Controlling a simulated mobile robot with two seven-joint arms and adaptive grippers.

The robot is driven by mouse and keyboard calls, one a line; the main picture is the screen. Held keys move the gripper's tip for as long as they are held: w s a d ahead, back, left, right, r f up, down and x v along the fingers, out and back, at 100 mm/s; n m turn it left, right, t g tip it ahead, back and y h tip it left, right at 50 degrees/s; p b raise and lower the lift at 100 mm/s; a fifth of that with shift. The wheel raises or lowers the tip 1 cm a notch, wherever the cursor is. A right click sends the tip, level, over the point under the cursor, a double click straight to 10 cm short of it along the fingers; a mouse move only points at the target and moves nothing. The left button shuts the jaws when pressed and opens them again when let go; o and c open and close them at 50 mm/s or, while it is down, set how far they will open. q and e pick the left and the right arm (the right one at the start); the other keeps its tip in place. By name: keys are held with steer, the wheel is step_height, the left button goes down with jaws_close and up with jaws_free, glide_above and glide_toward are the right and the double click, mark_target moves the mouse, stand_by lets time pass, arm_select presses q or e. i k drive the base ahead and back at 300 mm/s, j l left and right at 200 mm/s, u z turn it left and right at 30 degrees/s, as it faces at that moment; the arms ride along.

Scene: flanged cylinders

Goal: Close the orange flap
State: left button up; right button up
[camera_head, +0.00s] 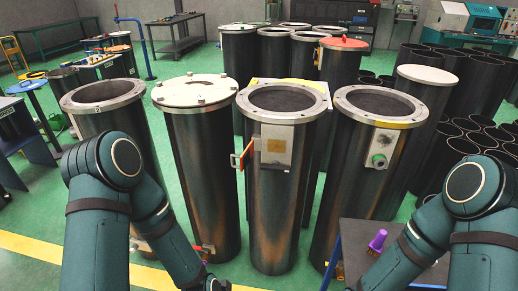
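The orange flap (244,156) is a small thin plate on the front of the middle flanged cylinder (272,205). It sticks out to the left of a grey metal box (277,145) below the flange and looks swung open. My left arm comes in from the left and runs down to the bottom edge, left of and below the flap. My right arm runs down toward the bottom right. Both grippers are outside the picture, and neither arm touches the flap.
A lidded cylinder (203,170) stands close left of the flap. An open cylinder (365,175) with a green-knobbed box stands to the right. A small table (352,236) with a purple-topped object (377,241) is at lower right. Green floor shows between the cylinders.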

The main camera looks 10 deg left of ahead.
mark_target(244, 159)
steer(key=i+j+z, duration=0.15)
steer(key=j+z, duration=0.25)
steer(key=i+j+z, duration=0.1)
steer(key=j+z, duration=0.15)
steer(key=z, duration=0.15)
steer(key=i+j+z, duration=0.1)
steer(key=j, duration=0.55)
steer(key=i+j+z, duration=0.1)
steer(key=j, duration=0.5)
steer(key=i+j+z, duration=0.1)
steer(key=j, duration=0.55)
steer(key=k, duration=0.35)
